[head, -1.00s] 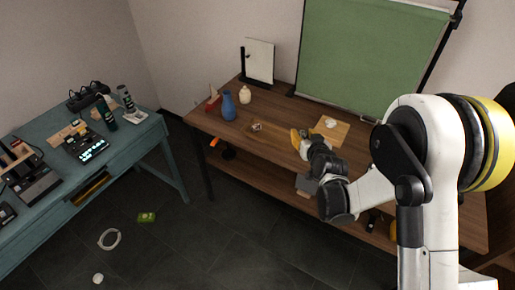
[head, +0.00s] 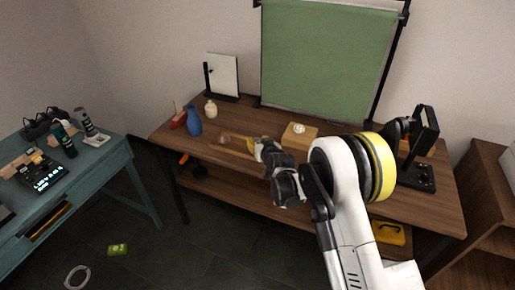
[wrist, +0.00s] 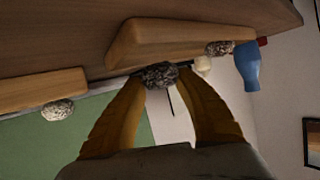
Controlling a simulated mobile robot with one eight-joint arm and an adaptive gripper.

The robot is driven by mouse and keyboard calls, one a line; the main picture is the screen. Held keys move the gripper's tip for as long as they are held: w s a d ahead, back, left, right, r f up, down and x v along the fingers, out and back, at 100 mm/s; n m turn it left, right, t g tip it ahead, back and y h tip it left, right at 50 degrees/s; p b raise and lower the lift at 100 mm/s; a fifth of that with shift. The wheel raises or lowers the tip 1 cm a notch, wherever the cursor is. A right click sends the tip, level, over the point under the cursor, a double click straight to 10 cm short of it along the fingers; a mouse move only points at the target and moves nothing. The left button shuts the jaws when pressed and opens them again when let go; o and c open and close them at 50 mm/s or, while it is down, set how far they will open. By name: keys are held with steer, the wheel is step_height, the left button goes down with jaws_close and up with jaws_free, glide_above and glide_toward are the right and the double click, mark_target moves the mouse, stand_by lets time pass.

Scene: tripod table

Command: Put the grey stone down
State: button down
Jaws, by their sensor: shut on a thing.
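My gripper (wrist: 160,95) has yellow fingers and is shut on a rough grey stone (wrist: 158,75) at its fingertips in the wrist view, which is upside down. A wooden block (wrist: 165,42) lies just beyond the held stone; I cannot tell whether they touch. A second stone (wrist: 219,47) sits at that block's right end. A paler stone (wrist: 57,110) sits on another wooden block (wrist: 35,88) at left. In the head view my gripper (head: 250,144) is over the brown table (head: 370,185), between the brownish stone (head: 224,139) and the pale stone's block (head: 299,140). The held stone is not clear there.
A blue vase (head: 194,121), a cream vase (head: 211,109) and a red object (head: 179,117) stand at the table's left. A green screen (head: 325,60) rises behind. A black device (head: 418,150) stands at the right. Table between block and device looks clear.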

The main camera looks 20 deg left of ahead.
step_height(320, 180, down, 2)
steer(key=shift+f+b, duration=0.25)
steer(key=shift+b, duration=0.15)
steer(key=shift+r, duration=0.15)
steer(key=c, duration=1.2)
jaws_free()
steer(key=p+v, duration=0.4)
steer(key=v, duration=0.8)
